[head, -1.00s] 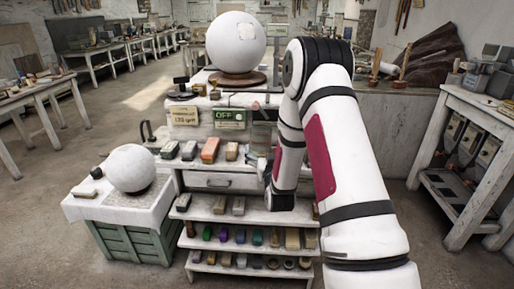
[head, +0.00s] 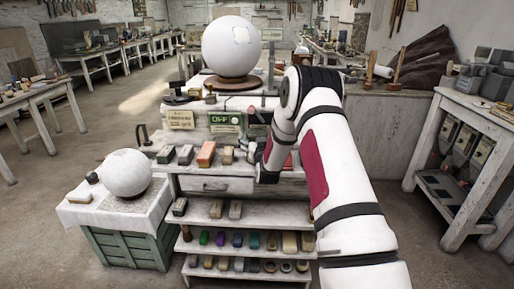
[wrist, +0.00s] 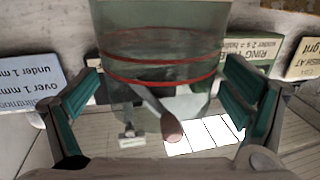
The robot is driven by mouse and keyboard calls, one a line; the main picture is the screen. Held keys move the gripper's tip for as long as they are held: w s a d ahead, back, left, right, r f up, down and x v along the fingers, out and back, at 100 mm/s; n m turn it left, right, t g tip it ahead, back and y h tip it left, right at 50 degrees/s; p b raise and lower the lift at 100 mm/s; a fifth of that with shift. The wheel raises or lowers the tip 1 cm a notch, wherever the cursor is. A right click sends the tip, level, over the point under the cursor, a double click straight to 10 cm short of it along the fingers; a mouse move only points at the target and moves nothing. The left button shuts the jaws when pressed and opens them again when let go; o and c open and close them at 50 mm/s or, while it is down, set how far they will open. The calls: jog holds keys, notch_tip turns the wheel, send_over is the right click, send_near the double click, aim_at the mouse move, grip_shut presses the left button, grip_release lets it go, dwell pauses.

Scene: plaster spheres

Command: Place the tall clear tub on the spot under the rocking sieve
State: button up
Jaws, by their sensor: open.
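The tall clear tub (wrist: 158,80), with red bands around it, stands upright in the wrist view between the spread fingers of my gripper (wrist: 165,108). My gripper is open, with gaps showing between both finger pads and the tub. In the head view my arm hides the fingers and most of that spot; a faint greenish clear shape (head: 258,129) shows just left of the arm. I cannot make out the rocking sieve or the spot under it.
In the wrist view, a wooden-handled tool (wrist: 172,129) and a white gridded card (wrist: 205,135) lie close to the tub, with upside-down labels around. In the head view, a plaster sphere (head: 231,47) stands behind the bench and sanding blocks (head: 206,154) line its front.

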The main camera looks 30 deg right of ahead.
jog(key=shift+w+d, duration=0.1)
jog(key=shift+w, duration=0.15)
jog(key=c, duration=1.4)
jog(key=shift+c, duration=0.6)
jog(key=shift+r, duration=0.15)
